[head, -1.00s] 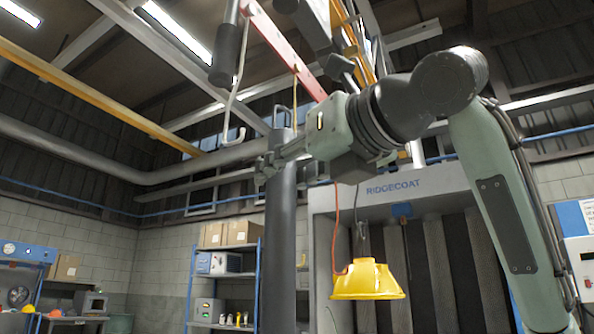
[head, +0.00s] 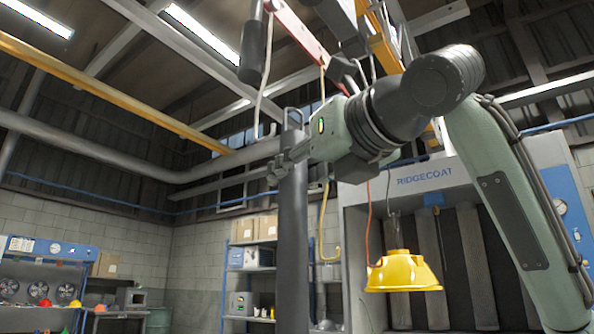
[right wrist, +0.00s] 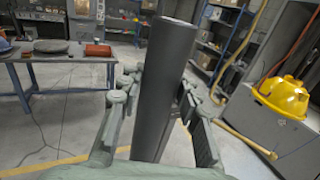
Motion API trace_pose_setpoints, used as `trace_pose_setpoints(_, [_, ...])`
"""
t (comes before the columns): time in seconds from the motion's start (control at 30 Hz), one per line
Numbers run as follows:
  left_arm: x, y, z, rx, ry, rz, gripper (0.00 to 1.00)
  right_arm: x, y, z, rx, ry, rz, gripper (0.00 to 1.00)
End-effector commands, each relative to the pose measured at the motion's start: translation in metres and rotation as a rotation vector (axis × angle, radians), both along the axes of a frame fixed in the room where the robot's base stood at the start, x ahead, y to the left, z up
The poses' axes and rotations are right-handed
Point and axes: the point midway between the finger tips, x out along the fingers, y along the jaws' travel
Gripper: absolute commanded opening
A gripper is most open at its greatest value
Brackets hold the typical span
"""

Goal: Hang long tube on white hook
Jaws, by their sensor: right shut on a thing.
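The long tube (head: 294,225) is a dark grey cylinder, upright, with a thin wire loop at its top. My right gripper (head: 283,165) is shut around its upper part; the tube also stands between the fingers in the right wrist view (right wrist: 167,85). The white hook (head: 262,88) hangs on a thin white rod from the overhead rack, left of the tube's top. Its lower end is near the loop in the picture, small and partly hard to make out. I see no contact between loop and hook, and depth is unclear. My left gripper is not in view.
A shorter black tube (head: 253,47) hangs just left of the white hook. A table (right wrist: 70,58) stands back left in the wrist view.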

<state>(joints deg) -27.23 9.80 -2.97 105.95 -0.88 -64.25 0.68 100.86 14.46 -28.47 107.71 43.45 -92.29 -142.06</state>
Motion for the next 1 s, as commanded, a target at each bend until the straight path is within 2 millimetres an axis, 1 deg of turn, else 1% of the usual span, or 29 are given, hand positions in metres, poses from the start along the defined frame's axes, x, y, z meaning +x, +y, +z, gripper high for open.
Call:
trace_pose_setpoints(0.1, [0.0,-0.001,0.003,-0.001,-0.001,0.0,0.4,0.001,0.002,0.002,0.003,-0.003,0.0,0.0])
trace_pose_setpoints(0.57, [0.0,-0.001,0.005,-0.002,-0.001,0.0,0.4,0.002,0.004,0.002,0.002,-0.003,0.001,0.0])
trace_pose_setpoints(1.0, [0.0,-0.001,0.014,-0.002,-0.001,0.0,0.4,0.012,0.017,0.003,0.002,-0.002,0.001,0.0])
